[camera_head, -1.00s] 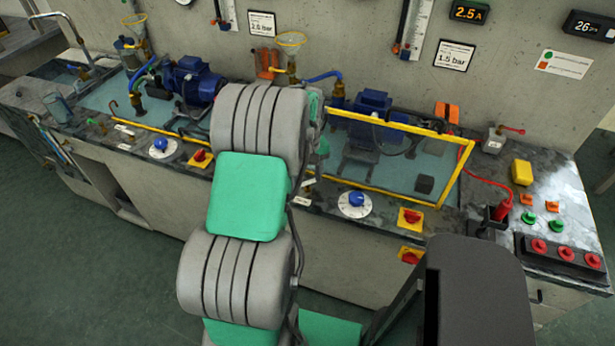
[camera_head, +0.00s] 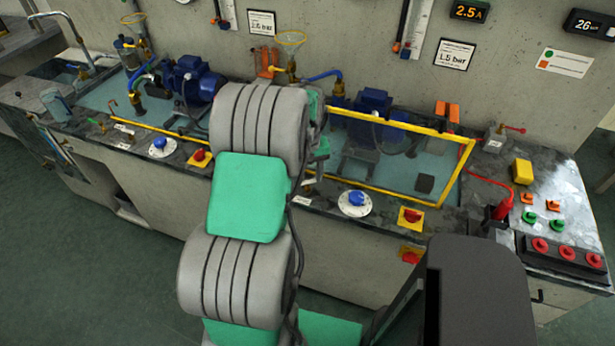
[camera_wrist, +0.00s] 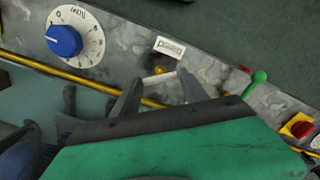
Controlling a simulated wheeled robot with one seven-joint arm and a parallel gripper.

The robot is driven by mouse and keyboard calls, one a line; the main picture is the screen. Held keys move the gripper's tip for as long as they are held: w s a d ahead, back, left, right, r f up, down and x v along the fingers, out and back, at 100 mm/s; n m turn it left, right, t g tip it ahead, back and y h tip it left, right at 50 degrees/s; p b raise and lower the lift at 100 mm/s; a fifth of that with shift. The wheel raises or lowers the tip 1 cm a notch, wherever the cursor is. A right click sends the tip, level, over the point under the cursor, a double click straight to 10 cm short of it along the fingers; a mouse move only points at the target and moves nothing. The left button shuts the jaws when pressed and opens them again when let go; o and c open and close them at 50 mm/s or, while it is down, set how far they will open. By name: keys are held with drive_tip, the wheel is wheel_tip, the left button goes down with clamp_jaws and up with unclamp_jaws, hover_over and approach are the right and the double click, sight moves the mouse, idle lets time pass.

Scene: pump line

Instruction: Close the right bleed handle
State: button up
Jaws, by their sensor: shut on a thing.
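In the wrist view, my gripper (camera_wrist: 160,88) reaches down to the front ledge with its two grey fingers either side of a small pale bar with brass at it. I take this to be the right bleed handle (camera_wrist: 157,80); its fingers are shut on it. Most of the handle is hidden by the fingers and the green gripper body, so its angle is hard to tell. A small white label (camera_wrist: 170,47) lies on the ledge beside it. In the head view, my arm hides most of the gripper and the handle.
A white dial with a blue knob (camera_head: 356,199) sits right of the gripper on the ledge. A yellow-framed basin (camera_head: 400,197) with a blue pump (camera_head: 373,105) lies behind. A red switch on a yellow plate (camera_head: 411,216) is farther right.

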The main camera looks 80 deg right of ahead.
sight(307, 181)
drive_tip(key=m, duration=0.4)
drive_tip(key=shift+b, duration=0.35)
drive_tip(key=shift+m, duration=1.5)
drive_tip(key=o, duration=1.4)
drive_tip(key=shift+c, duration=0.2)
wheel_tip(307, 181, up, 8)
drive_tip(key=shift+f+b, duration=0.1)
drive_tip(key=shift+b, duration=0.5)
